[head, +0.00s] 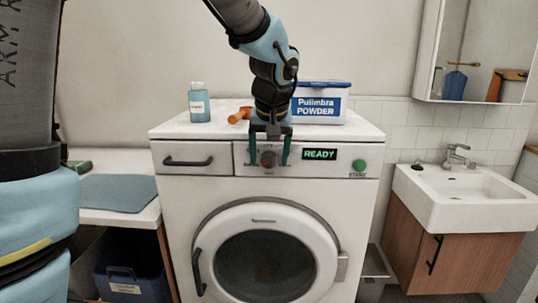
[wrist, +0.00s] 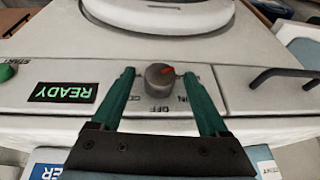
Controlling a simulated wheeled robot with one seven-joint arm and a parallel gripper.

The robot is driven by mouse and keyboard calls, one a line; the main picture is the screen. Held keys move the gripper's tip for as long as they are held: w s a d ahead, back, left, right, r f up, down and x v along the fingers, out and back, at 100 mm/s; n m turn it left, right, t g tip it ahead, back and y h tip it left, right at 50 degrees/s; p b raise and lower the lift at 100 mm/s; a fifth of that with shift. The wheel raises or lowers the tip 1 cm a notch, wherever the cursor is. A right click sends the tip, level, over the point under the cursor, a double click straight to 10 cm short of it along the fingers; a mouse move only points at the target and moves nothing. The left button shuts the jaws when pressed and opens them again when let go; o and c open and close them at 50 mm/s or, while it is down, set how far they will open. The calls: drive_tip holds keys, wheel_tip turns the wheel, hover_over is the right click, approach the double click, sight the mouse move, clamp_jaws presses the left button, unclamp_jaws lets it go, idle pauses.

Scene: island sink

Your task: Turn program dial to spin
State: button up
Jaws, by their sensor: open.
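The washing machine (head: 190,215) stands in the middle of the head view. Its round grey program dial (wrist: 161,78) is on the front panel and shows a red pointer mark aimed to the upper right in the wrist view. The OFF label reads upside down below it, and labels at both sides are partly hidden by the fingers. My gripper (head: 268,160) is open, with its green fingers on either side of the dial (head: 268,159). In the wrist view a gap shows between the dial and each finger.
The green READY display (head: 319,155) and green start button (head: 359,165) are right of the dial. A drawer handle (head: 188,161) is left. A powder box (head: 320,103), orange scoop (head: 240,115) and blue bottle (head: 199,104) stand on top. A sink (head: 470,195) is at right.

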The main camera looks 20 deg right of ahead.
drive_tip(key=shift+c, duration=0.3)
clamp_jaws()
idle(0.3)
drive_tip(key=shift+s+d+f+t+y+b, duration=0.1)
drive_tip(key=shift+d+f+t+y+b, duration=0.25)
drive_tip(key=shift+y+b, duration=0.6)
drive_tip(key=m+t+y+b, duration=0.1)
drive_tip(key=y+b, duration=0.1)
drive_tip(key=b, duration=0.1)
drive_tip(key=shift+s+d+t+y, duration=0.1)
drive_tip(key=shift+t+y, duration=0.15)
drive_tip(key=shift+t, duration=0.1)
drive_tip(key=y, duration=0.1)
drive_tip(key=t+y+b, duration=0.1)
drive_tip(key=shift+s+d+m+t+y, duration=0.1)
drive_tip(key=shift+d+m+t+y, duration=0.05)
drive_tip(key=shift+m+t+y, duration=0.2)
drive_tip(key=shift+f+m+t+y+b, duration=0.1)
drive_tip(key=shift+m+t+y+b, duration=0.5)
drive_tip(key=shift+y, duration=0.65)
drive_tip(key=shift+t, duration=0.25)
